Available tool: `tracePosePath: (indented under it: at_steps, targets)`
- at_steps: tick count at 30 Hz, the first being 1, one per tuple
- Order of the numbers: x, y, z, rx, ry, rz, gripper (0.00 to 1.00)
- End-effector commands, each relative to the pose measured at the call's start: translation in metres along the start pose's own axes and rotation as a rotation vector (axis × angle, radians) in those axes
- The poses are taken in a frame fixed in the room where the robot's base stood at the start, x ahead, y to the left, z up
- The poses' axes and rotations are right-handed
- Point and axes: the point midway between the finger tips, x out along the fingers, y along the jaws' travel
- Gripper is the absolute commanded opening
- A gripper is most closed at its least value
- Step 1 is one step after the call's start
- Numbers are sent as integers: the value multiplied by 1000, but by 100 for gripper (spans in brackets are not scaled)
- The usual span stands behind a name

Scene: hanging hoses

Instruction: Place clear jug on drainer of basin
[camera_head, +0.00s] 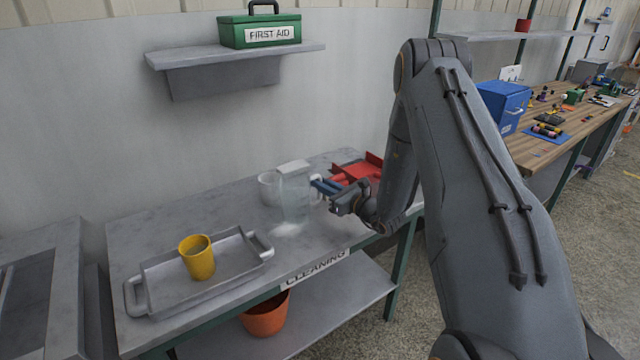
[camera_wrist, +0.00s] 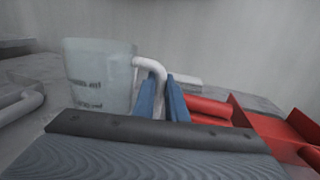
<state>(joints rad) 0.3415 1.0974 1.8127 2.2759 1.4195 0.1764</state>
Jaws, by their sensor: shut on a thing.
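The clear jug (camera_head: 294,197) stands upright at the cleaning table, near its middle; I cannot tell whether its base touches the top. In the wrist view the jug (camera_wrist: 98,75) is left of my fingers, with its white handle (camera_wrist: 152,66) running down between them. My gripper (camera_head: 318,187) reaches in from the right and is shut on the handle; its blue fingers (camera_wrist: 161,98) show in the wrist view. At the left edge stands a grey metal unit with a sunken dark hollow, likely the basin (camera_head: 30,285); its drainer is not clearly visible.
A grey tray (camera_head: 160,299) with a yellow cup (camera_head: 197,262) lies on the table between the jug and the basin. A red dustpan-like item (camera_head: 358,170) lies right. A wall shelf (camera_head: 195,58) holds a first aid box (camera_head: 260,31).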

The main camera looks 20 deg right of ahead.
Motion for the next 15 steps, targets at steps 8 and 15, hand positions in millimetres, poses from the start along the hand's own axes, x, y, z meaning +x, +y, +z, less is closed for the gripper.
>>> tracePosePath:
  at_steps: [8, 15]
  targets:
    - [0, 0, -2, 0, 0, 0, 30]
    - [0, 0, 1, 0, 0, 0, 30]
